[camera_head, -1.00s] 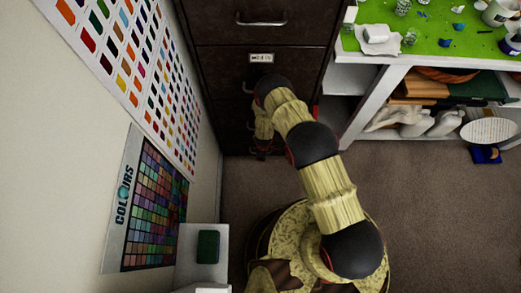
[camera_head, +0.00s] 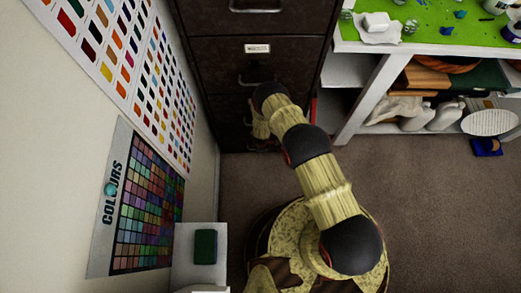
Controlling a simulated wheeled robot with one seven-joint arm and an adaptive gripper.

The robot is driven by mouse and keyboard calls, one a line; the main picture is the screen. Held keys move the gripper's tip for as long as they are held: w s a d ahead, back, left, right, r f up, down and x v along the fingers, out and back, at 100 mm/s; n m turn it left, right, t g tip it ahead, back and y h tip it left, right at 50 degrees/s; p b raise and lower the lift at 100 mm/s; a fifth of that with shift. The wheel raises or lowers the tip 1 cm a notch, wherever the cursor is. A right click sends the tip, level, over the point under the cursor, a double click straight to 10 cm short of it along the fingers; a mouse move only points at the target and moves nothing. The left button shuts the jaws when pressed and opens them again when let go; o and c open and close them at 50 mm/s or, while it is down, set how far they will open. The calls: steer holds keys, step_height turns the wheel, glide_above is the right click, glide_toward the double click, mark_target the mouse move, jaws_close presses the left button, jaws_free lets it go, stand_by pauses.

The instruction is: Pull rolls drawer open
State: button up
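A dark brown drawer cabinet (camera_head: 225,75) stands at the top centre against the wall. A drawer front there bears a pale label (camera_head: 257,48), too small to read, and a metal handle (camera_head: 254,82) below it. All the drawer fronts that I can see look closed. I cannot tell which drawer is the rolls drawer.
A white shelf unit (camera_head: 366,98) with a green top stands right of the cabinet and holds boards and pale bottles. A blue object (camera_head: 487,147) lies on the floor at right. A white stand (camera_head: 198,272) with a green block is at lower left. The carpet (camera_head: 430,215) is clear at right.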

steer(key=shift+c, duration=0.8)
jaws_close()
